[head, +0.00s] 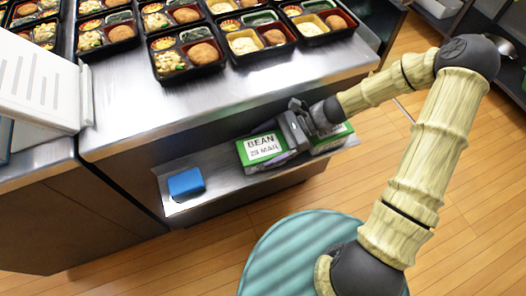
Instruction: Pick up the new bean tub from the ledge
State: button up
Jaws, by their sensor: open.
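A green tub (247,158) with a white label reading "BEAN 23 MAR" sits on the metal ledge (222,172) below the counter. A second green tub with a white label (338,136) sits to its right on the same ledge. My arm and gripper hide much of the second tub, and I cannot read its label. My grey gripper (287,148) is open, low over the ledge at the right side of the BEAN tub. I cannot tell whether its fingers touch either tub.
A blue block-like object (186,183) lies on the ledge's left part, with bare metal between it and the tubs. The steel counter (126,92) overhangs behind, holding several filled black bento trays (187,72). A white slotted panel (40,82) stands at left.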

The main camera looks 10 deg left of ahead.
jog(key=shift+c, duration=0.5)
jog(key=c, duration=0.8)
jog(key=shift+c, duration=0.2)
jog(key=shift+r, duration=0.15)
notch_tip(320, 180, up, 28)
jog(key=p, duration=0.7)
